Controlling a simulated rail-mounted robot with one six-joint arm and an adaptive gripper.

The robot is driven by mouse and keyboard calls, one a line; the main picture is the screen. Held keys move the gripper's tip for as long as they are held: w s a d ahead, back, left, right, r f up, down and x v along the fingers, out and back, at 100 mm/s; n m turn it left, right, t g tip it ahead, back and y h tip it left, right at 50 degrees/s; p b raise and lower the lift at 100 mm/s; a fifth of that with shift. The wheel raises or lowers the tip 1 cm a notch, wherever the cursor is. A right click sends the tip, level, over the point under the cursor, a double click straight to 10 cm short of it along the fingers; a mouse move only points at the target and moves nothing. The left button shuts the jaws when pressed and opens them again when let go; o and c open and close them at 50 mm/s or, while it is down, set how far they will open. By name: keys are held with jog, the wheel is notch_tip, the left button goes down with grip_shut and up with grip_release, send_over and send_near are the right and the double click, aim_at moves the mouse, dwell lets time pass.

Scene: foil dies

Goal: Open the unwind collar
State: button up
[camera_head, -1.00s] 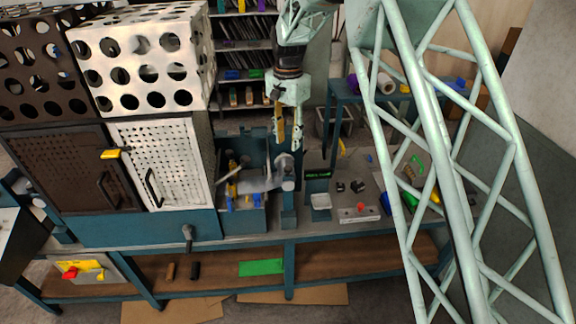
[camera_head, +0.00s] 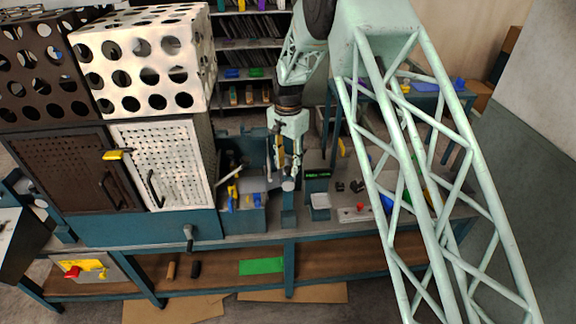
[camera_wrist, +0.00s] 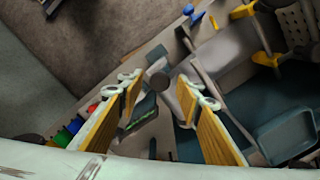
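My gripper (camera_head: 286,172) points down at the middle of the bench, beside the blue upright that carries a light grey round shaft end (camera_head: 288,185). In the wrist view my gripper (camera_wrist: 160,86) is open, its two yellow-sided fingers apart. A grey curved body (camera_wrist: 188,98) lies by the right finger. I take these for the unwind collar area, but cannot tell the collar apart for certain. Contact between the fingers and these parts cannot be told.
Left of my gripper is a blue-walled bay with yellow and blue clamps (camera_head: 232,195). Further left stand a white perforated door (camera_head: 160,165) and a hand crank (camera_head: 188,238). A small green-lit display (camera_head: 318,174) is close on the right. Small parts lie further right.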

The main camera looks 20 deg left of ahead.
jog(key=shift+f, duration=0.3)
jog(key=shift+c, duration=0.7)
grip_shut()
jog(key=shift+s+b, duration=0.25)
jog(key=shift+b, duration=0.05)
